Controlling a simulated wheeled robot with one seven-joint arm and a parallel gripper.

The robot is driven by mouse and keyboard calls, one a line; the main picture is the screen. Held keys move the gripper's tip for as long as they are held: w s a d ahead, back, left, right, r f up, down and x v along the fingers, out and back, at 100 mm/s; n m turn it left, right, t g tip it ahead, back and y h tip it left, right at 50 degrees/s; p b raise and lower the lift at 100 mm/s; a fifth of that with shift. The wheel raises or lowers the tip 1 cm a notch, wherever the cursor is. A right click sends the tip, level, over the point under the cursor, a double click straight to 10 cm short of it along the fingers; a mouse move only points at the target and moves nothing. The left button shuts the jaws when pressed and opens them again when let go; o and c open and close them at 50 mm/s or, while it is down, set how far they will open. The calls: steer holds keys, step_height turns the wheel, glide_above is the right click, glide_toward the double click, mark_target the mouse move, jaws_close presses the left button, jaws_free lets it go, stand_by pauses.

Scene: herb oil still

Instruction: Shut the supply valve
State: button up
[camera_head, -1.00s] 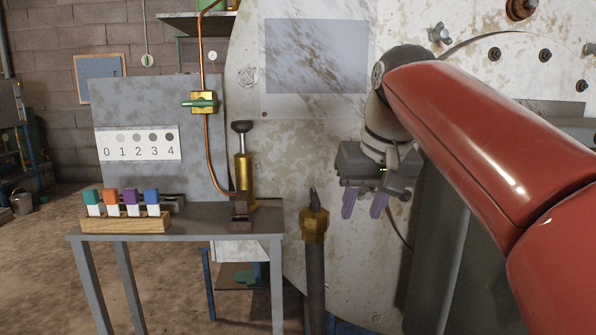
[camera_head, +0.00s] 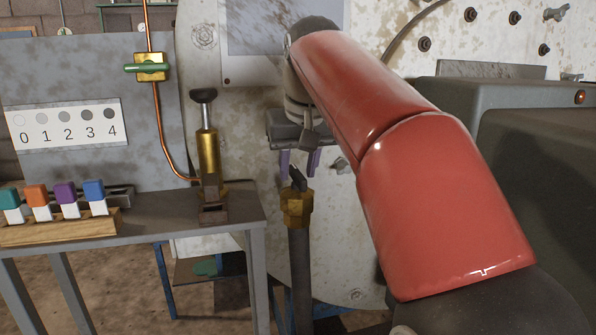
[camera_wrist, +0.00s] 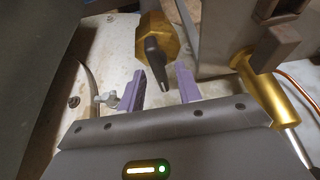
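A brass valve (camera_head: 297,207) with a dark upright lever (camera_head: 299,180) stands on top of a grey vertical pipe. It also shows in the wrist view as a gold body (camera_wrist: 159,36) with the lever (camera_wrist: 154,52) pointing toward the camera. My gripper (camera_head: 298,163), with purple fingers, is just above the lever. In the wrist view my gripper (camera_wrist: 160,85) is open and empty, the lever lying between and beyond its fingers. A second brass valve (camera_head: 150,66) with a green handle (camera_head: 148,68) lies across the copper pipe. Which one is the supply valve is not marked.
A grey bench (camera_head: 160,220) on the left carries a brass pump-like cylinder (camera_head: 208,150) and a wooden rack (camera_head: 60,229) of coloured-topped vials. A number card (camera_head: 67,127) hangs on the panel behind. A large pale metal plate stands behind my gripper.

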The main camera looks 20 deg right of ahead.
steer(key=shift+f, duration=0.1)
jaws_close()
steer(key=shift+p, duration=0.3)
steer(key=n+p, duration=0.1)
steer(key=n+y+p, duration=0.1)
steer(key=shift+d+r+n+p, duration=0.15)
steer(key=shift+r+n+p, duration=0.1)
steer(key=shift+n+p, duration=0.15)
steer(key=n+p, duration=0.2)
steer(key=n+g+y+p, duration=0.1)
steer(key=n+p, duration=0.1)
steer(key=shift+w+d+y, duration=0.1)
steer(key=shift+w+y, duration=0.05)
steer(key=shift+y, duration=0.15)
steer(key=n, duration=0.1)
steer(key=n+y, duration=0.1)
steer(key=n, duration=0.1)
steer(key=n+g+p, duration=0.1)
steer(key=n, duration=0.1)
steer(key=shift+w+d+f, duration=0.1)
steer(key=shift+w+f, duration=0.05)
steer(key=shift+f, duration=0.1)
steer(key=n+g, duration=0.1)
steer(key=n, duration=0.2)
steer(key=n+g, duration=0.1)
steer(key=n, duration=0.2)
steer(key=shift+w+g+y, duration=0.1)
steer(key=shift+g+y, duration=0.2)
steer(key=shift+y, duration=0.1)
steer(key=shift+n, duration=0.4)
